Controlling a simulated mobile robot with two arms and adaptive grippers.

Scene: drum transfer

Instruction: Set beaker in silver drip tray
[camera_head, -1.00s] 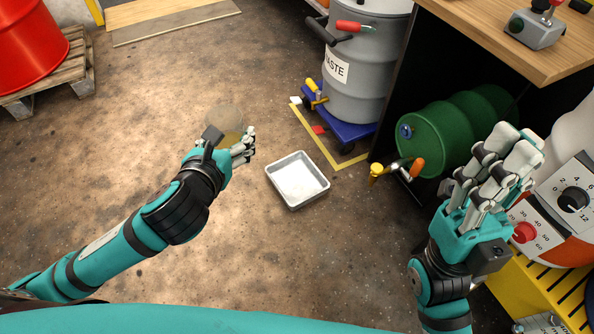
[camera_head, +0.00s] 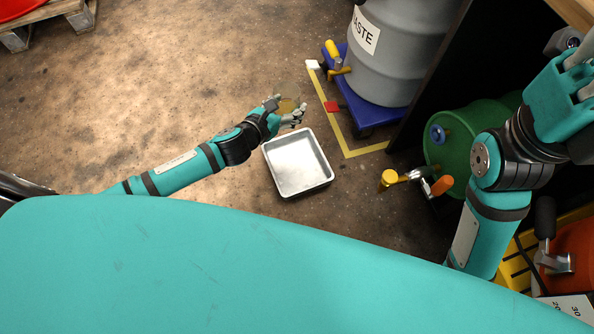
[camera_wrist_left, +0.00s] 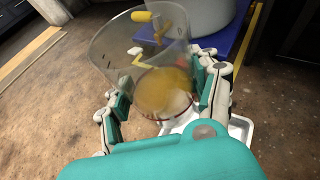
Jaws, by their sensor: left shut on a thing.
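The clear glass beaker (camera_head: 289,101) with some amber liquid sits between the fingers of my left gripper (camera_head: 287,109). The left wrist view shows the beaker (camera_wrist_left: 130,50) large, with my left fingers (camera_wrist_left: 165,95) closed on both its sides. The silver drip tray (camera_head: 297,164) is a shallow square pan on the floor, empty. In the head view the beaker is just beyond the tray's far edge; its height above the floor is hard to tell. The tray's rim (camera_wrist_left: 241,126) partly shows behind my gripper in the wrist view. My right gripper (camera_head: 580,82) is cut off by the right edge.
A grey waste drum (camera_head: 400,50) stands on a blue dolly (camera_head: 362,108) behind the tray. Yellow tape (camera_head: 340,130) marks the floor.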

